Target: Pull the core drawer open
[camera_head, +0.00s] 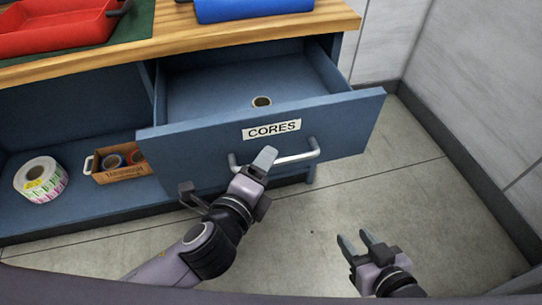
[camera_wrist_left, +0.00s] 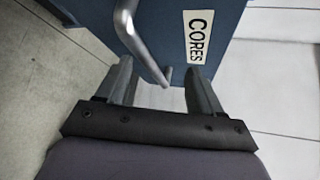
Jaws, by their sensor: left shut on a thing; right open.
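The blue core drawer (camera_head: 190,150), labelled CORES, stands pulled out from the bench in the head view. A small brown ring-shaped core (camera_head: 262,101) sits inside it. The drawer front has a silver bar handle (camera_head: 300,157), which also shows in the left wrist view (camera_wrist_left: 140,45). My left gripper (camera_head: 262,161) is at the handle and shut on it, its fingers partly covering the bar. In the left wrist view the bar's end lies between the fingertips. My right gripper (camera_head: 367,242) is open and empty, low and to the right, apart from the drawer.
A label roll (camera_head: 40,180) and a cardboard box (camera_head: 120,168) with rolls stand on the open shelf at left. A red tray (camera_head: 55,30) and a blue object (camera_head: 250,8) are on the wooden top (camera_head: 180,40). Grey walls bound the right; the floor there is clear.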

